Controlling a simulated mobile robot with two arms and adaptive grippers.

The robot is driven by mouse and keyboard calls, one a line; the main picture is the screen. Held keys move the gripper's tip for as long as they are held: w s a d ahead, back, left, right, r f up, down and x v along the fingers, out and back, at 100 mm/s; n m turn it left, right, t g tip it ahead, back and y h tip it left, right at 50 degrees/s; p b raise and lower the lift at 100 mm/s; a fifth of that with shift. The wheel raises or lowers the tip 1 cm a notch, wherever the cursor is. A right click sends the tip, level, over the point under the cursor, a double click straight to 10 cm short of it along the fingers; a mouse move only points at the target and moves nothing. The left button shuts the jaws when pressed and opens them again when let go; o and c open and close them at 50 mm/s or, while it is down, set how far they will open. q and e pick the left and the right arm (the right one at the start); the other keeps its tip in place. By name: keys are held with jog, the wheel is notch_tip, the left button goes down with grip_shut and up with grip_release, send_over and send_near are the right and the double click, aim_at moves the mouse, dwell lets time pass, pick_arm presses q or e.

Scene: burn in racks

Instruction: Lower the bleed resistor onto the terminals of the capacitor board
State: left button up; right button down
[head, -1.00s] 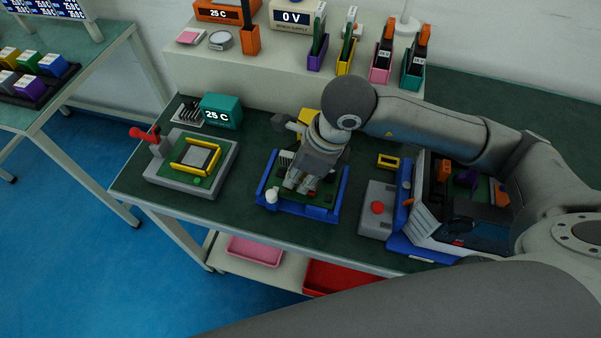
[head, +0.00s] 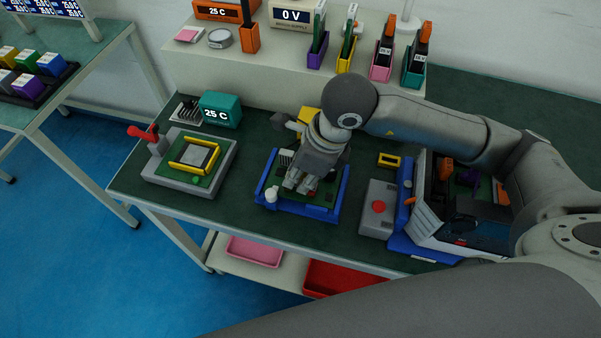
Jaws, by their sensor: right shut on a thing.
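The capacitor board (head: 325,196) is a green board in a blue cradle (head: 310,212) near the middle of the bench. A white cylinder (head: 271,194) stands at its left front corner. My right gripper (head: 299,184) points down over the board with its fingertips low, close to the board surface. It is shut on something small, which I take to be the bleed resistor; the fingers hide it. I cannot tell whether it touches the terminals, which are also hidden. My left gripper is not in the picture.
A grey fixture with a red lever (head: 190,165) stands left on the bench. A teal 25 C box (head: 221,110) is behind it. A grey box with a red button (head: 378,207) and a blue-and-white rack (head: 440,225) stand right. Coloured holders line the back shelf.

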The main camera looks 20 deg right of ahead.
jog(key=c, duration=1.3)
grip_release()
